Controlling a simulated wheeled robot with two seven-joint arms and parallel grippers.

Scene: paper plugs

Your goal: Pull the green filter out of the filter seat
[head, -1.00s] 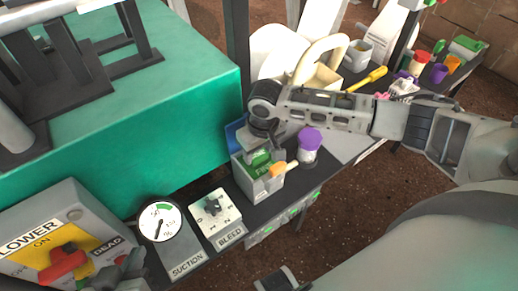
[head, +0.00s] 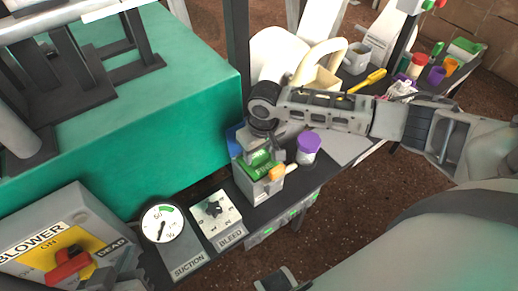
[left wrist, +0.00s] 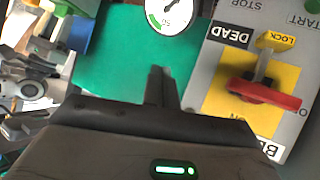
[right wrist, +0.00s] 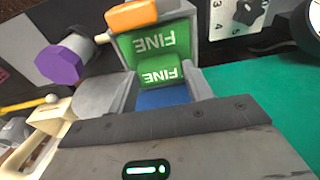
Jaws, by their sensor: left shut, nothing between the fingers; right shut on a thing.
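The green filter (right wrist: 165,45) marked FINE sits in the top of the grey filter seat (right wrist: 195,40), with a smaller FINE tab (right wrist: 160,72) towards me. The filter also shows in the head view (head: 264,170), within the seat (head: 262,190). My right gripper (head: 262,145) comes down from above and is shut on the filter's tab; its fingertips are partly hidden. An orange knob (head: 276,174) is at the seat's front right edge. My left gripper (left wrist: 162,85) is shut and empty, in front of the teal housing and away from the filter.
A purple-capped jar (head: 308,145) stands close right of the seat. A suction gauge (head: 162,224) and bleed panel (head: 215,217) are to its left. The blower panel (head: 60,235) with a red lever is further left. The teal housing (head: 150,130) is behind.

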